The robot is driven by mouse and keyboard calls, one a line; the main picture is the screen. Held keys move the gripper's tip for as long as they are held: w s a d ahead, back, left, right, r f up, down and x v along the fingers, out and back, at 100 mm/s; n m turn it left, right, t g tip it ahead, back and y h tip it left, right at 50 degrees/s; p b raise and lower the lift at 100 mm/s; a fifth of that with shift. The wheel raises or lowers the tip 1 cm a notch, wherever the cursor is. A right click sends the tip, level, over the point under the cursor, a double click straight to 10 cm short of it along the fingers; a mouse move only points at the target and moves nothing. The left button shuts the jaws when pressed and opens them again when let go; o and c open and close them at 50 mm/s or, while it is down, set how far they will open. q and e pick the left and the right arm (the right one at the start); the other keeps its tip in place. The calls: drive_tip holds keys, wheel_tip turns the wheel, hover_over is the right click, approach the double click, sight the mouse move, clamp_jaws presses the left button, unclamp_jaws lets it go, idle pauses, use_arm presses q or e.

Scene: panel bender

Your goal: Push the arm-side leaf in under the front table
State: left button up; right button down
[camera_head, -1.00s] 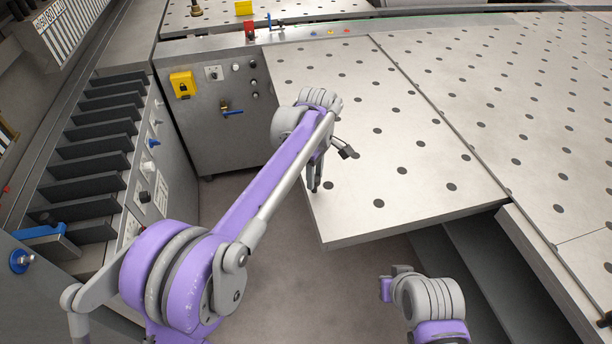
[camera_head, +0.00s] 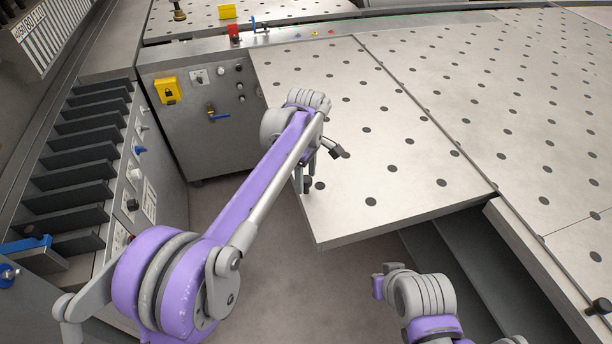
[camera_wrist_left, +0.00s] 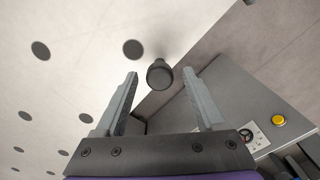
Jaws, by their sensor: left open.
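The arm-side leaf (camera_head: 400,185) is a pale steel plate with dark round holes, and its near corner sticks out over the floor. The front table (camera_head: 535,120) lies to its right beyond a dark seam. My left gripper (camera_head: 304,182) points down at the leaf's left edge. In the left wrist view the gripper (camera_wrist_left: 160,92) is open. A dark round knob (camera_wrist_left: 159,74) at the leaf's edge shows between its fingertips, with gaps on both sides. I cannot tell how deep the fingers reach around it. My right arm shows at the bottom; its gripper is out of view.
A grey cabinet (camera_head: 200,145) with a yellow lock box (camera_head: 168,90) and a blue-handled valve stands behind my left arm. A slotted rack (camera_head: 75,190) is at the left. Open floor (camera_head: 300,300) lies in front of the leaf.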

use_arm(q)
wheel_tip(320, 180, up, 11)
drive_tip(key=shift+p, duration=0.4)
use_arm(e)
drive_tip(key=shift+w+r, duration=0.3)
drive_tip(key=shift+r, duration=0.35)
use_arm(q)
drive_tip(key=shift+f, duration=0.1)
drive_tip(key=s+a+f+m+t, duration=0.25)
drive_tip(key=s+a+m, duration=0.35)
drive_tip(key=s+a, duration=0.7)
drive_tip(key=s+a+f+m+t, duration=0.3)
drive_tip(key=s+a+f+m, duration=0.2)
drive_tip(key=s, duration=0.8)
wheel_tip(320, 180, down, 5)
drive_tip(key=a, duration=0.3)
drive_tip(key=shift+s+f+m, duration=0.15)
drive_tip(key=shift+s+m, duration=0.1)
drive_tip(key=shift+m, duration=0.15)
drive_tip(key=shift+d, duration=0.1)
use_arm(e)
drive_tip(key=c, duration=1.5)
unclamp_jaws()
drive_tip(key=shift+c, duration=0.2)
